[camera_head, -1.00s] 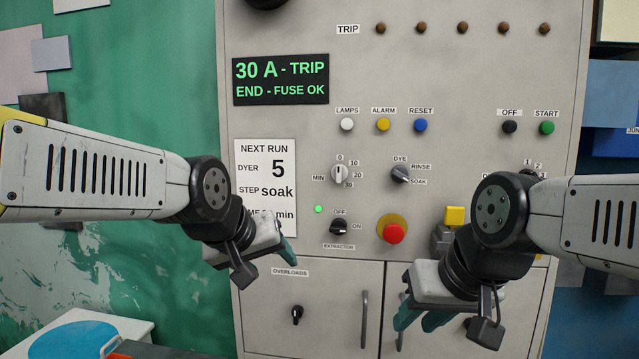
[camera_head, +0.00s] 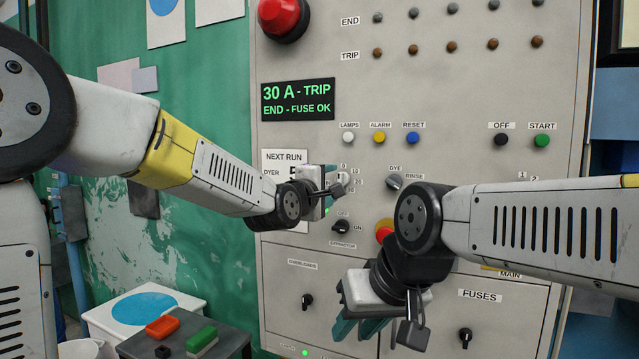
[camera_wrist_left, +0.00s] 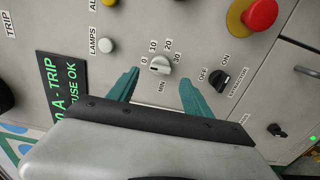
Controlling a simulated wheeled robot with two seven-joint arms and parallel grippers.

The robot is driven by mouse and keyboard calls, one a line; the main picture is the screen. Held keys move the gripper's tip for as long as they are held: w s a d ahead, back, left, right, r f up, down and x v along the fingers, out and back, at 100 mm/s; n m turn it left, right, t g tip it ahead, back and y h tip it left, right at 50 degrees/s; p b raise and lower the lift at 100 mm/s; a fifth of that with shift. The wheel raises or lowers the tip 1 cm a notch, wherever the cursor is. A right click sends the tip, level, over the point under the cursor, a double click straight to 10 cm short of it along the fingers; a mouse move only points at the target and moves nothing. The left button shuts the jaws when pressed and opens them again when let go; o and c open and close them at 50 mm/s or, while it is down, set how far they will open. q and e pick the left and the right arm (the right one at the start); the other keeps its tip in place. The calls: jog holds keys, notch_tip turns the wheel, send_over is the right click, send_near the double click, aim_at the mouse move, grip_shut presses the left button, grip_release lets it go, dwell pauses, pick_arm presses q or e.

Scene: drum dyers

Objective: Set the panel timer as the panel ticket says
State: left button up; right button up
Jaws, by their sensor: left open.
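The timer knob (camera_wrist_left: 160,66), a small pale dial marked 0, 10, 20, 30 and MIN, sits on the grey panel (camera_head: 420,60). My left gripper (camera_wrist_left: 158,86) is open, with its teal fingertips either side of the knob and nothing clasped. In the head view, my left gripper (camera_head: 335,188) covers most of the knob. The white panel ticket (camera_head: 284,158) reads NEXT RUN; the gripper and wrist hide most of its lower lines, including the time. My right gripper (camera_head: 358,325) hangs low before the panel, fingers down; its opening is unclear.
The step knob (camera_head: 394,182) is right of the timer, and the extractor switch (camera_head: 341,226) is below it. A red stop button (camera_head: 384,234) is partly behind my right wrist. LAMPS, ALARM and RESET buttons are above. A dark display (camera_head: 297,99) reads 30 A - TRIP.

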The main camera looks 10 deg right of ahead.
aim_at(338, 181)
pick_arm(q)
jog(key=x, duration=0.5)
jog(key=shift+w+d, duration=0.25)
grip_shut()
